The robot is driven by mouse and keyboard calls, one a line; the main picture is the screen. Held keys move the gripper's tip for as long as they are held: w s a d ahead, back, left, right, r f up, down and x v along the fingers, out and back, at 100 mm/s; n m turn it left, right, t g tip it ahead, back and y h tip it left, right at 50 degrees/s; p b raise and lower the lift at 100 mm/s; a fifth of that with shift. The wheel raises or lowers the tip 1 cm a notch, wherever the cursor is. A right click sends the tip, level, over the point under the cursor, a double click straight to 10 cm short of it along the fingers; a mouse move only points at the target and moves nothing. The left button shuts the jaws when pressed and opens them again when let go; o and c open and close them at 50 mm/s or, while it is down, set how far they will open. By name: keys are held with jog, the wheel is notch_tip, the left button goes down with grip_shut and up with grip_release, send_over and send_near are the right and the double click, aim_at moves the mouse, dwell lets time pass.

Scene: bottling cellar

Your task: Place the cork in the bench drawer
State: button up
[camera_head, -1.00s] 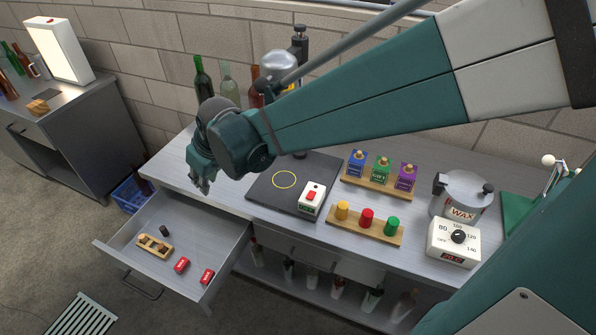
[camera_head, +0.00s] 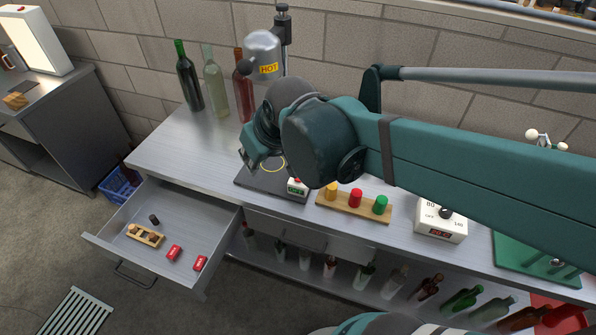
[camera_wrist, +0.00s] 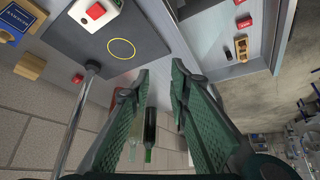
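No loose cork stands out in either view. The bench drawer (camera_head: 196,234) is pulled open at the bench's left front. In it are a small wooden rack (camera_head: 146,236) holding brownish, cork-like pieces, a dark cylinder (camera_head: 154,220) and two red boxes (camera_head: 173,253). The rack also shows at the upper right of the wrist view (camera_wrist: 241,47). My gripper (camera_head: 246,160) is above the bench at the left part of the black mat (camera_head: 262,182), right of and behind the drawer. In the wrist view its fingers (camera_wrist: 161,70) are apart with nothing between them.
Bottles (camera_head: 187,76) and a silver heater marked HOT (camera_head: 262,52) stand behind my gripper. A rack with yellow, red and green caps (camera_head: 354,208) and a white dial box (camera_head: 440,225) are to the right. The bench's left end is clear.

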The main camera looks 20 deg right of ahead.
jog(key=s+d+m+t+h, duration=0.1)
jog(key=s+d+m, duration=0.1)
jog(key=s+d, duration=0.5)
jog(key=shift+s+m, duration=0.3)
jog(key=shift+s, duration=0.7)
